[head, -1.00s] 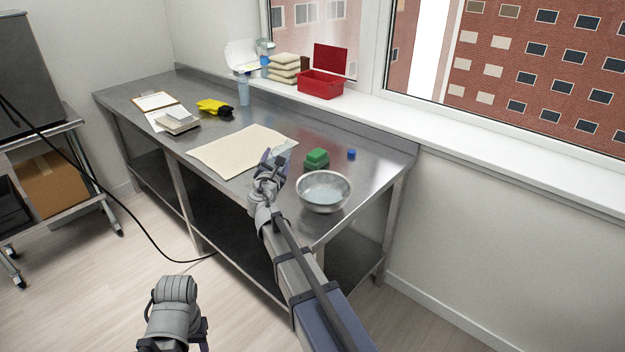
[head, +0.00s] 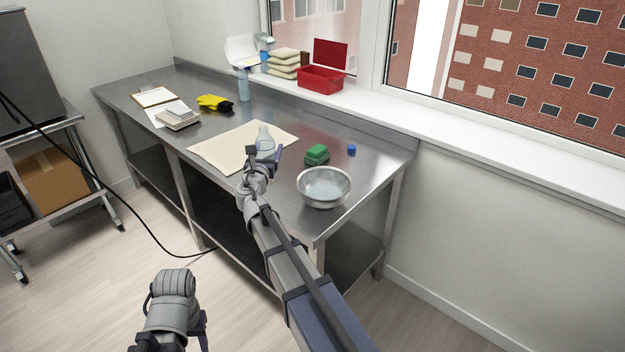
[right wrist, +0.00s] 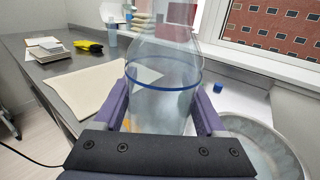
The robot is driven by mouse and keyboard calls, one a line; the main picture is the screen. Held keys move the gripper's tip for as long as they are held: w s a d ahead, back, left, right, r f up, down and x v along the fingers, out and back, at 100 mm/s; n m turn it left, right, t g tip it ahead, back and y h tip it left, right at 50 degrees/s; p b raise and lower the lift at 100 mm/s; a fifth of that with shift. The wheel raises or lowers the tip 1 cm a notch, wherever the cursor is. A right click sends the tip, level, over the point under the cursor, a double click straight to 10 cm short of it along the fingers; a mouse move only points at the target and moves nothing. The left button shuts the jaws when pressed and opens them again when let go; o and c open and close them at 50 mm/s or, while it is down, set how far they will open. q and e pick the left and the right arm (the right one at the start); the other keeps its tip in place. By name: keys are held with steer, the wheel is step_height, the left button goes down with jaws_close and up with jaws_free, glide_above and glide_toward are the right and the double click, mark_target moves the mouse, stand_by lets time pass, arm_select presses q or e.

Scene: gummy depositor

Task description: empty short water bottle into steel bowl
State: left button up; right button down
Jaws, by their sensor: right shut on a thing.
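My right gripper (head: 262,157) is shut on the clear short water bottle (head: 264,135) and holds it about upright over the cream mat's near right side. In the right wrist view the bottle (right wrist: 165,90) stands between the fingers, with a blue line round it; I cannot tell whether water is in it. The steel bowl (head: 324,199) stands on the table to the right of the gripper, with a pale bluish inside that looks like liquid. It also shows in the right wrist view (right wrist: 235,122). My left arm is low at the left; its fingers do not show clearly.
The cream mat (head: 222,153) lies flat on the steel table (head: 362,172). A green sponge (head: 316,154) and a small blue cap (head: 351,150) lie behind the bowl. A red bin (head: 320,80) is on the sill.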

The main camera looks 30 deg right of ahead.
mark_target(265, 153)
step_height(265, 153, up, 2)
steer(key=shift+r+p, duration=0.2)
steer(key=shift+p, duration=0.5)
steer(key=shift+f, duration=0.1)
steer(key=shift+s+a, duration=0.2)
steer(key=shift+s, duration=0.1)
steer(key=v, duration=0.7)
steer(key=shift+s+d, duration=0.15)
steer(key=shift+s, duration=0.15)
